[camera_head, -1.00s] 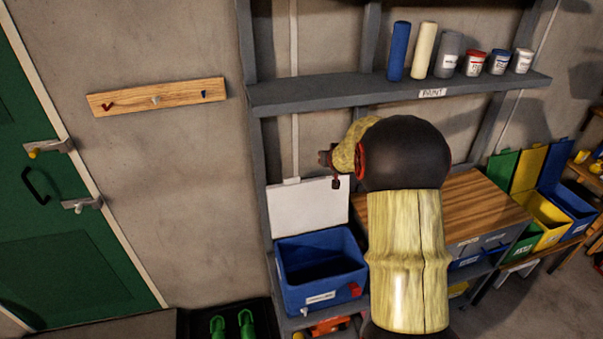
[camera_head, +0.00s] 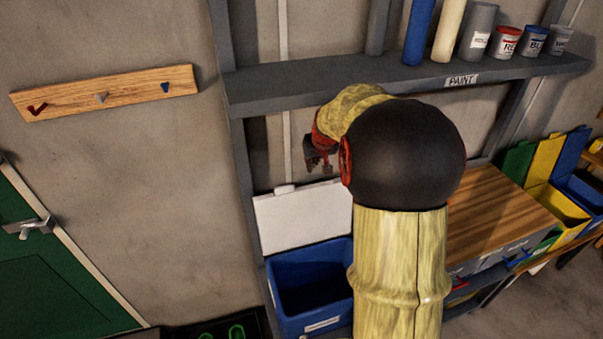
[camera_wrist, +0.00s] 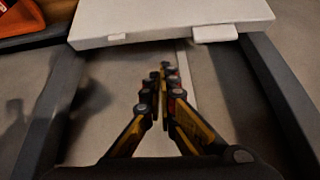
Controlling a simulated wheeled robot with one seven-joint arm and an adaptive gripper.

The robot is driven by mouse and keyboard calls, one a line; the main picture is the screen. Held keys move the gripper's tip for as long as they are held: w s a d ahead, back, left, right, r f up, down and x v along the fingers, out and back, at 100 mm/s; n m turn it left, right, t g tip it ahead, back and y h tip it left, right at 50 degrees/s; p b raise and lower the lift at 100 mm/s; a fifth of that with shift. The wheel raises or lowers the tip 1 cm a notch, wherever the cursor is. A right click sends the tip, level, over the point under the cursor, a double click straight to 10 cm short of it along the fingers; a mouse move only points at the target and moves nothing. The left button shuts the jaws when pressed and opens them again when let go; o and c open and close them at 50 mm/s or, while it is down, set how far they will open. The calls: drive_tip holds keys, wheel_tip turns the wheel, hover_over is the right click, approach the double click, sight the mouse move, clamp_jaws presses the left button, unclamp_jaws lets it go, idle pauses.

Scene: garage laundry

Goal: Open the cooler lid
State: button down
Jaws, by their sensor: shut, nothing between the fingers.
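The blue cooler (camera_head: 306,285) stands on the shelf unit, with its white lid (camera_head: 303,217) raised and tilted back behind it, so its dark inside shows. My arm hides its right side. In the wrist view the white lid (camera_wrist: 170,22) crosses the top of the picture, with a small white tab on its edge. My gripper (camera_head: 320,165) is above the lid, below the upper shelf. In the wrist view my gripper (camera_wrist: 165,75) has its fingers together with nothing between them, apart from the lid.
A grey shelf (camera_head: 400,85) with paint cans and rolls runs above my gripper. A wooden worktop (camera_head: 495,215) and coloured bins (camera_head: 560,205) lie to the right. A peg rail (camera_head: 105,92) and a green door (camera_head: 60,275) are at the left. Grey uprights flank my gripper.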

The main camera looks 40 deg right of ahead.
sight(310, 189)
drive_tip(key=a+b+x, duration=0.1)
drive_tip(key=x, duration=0.8)
drive_tip(key=shift+d+f+n, duration=0.15)
drive_tip(key=shift+f+n, duration=0.25)
drive_tip(key=shift+f, duration=0.2)
drive_tip(key=shift+s, duration=0.15)
drive_tip(key=s+a, duration=0.1)
drive_tip(key=s+b, duration=0.1)
drive_tip(key=s, duration=0.1)
drive_tip(key=s+a+r+b, duration=0.1)
drive_tip(key=s, duration=0.1)
drive_tip(key=shift+s+a+r, duration=0.1)
drive_tip(key=shift+a, duration=0.2)
